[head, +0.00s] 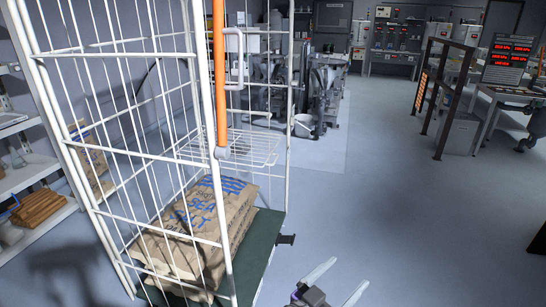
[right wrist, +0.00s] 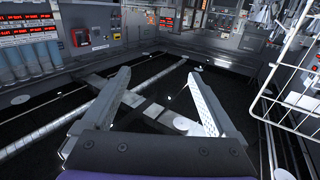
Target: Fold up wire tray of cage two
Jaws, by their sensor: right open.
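A tall white wire cage (head: 127,158) stands at the left of the head view. A white wire tray (head: 235,148) sticks out about level inside it, above a printed brown sack (head: 205,225). No label shows which cage this is. My right gripper (head: 338,283) is open and empty at the bottom of the head view, right of the cage and apart from it. In the right wrist view its two fingers (right wrist: 158,78) are spread with nothing between them. White wire mesh (right wrist: 297,70) shows at that view's right edge. My left gripper is not in view.
An orange bar (head: 221,80) hangs upright at the cage's near side. The sack lies on a green base (head: 262,240). A shelf (head: 35,165) stands at the left. The grey floor (head: 400,210) to the right is clear.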

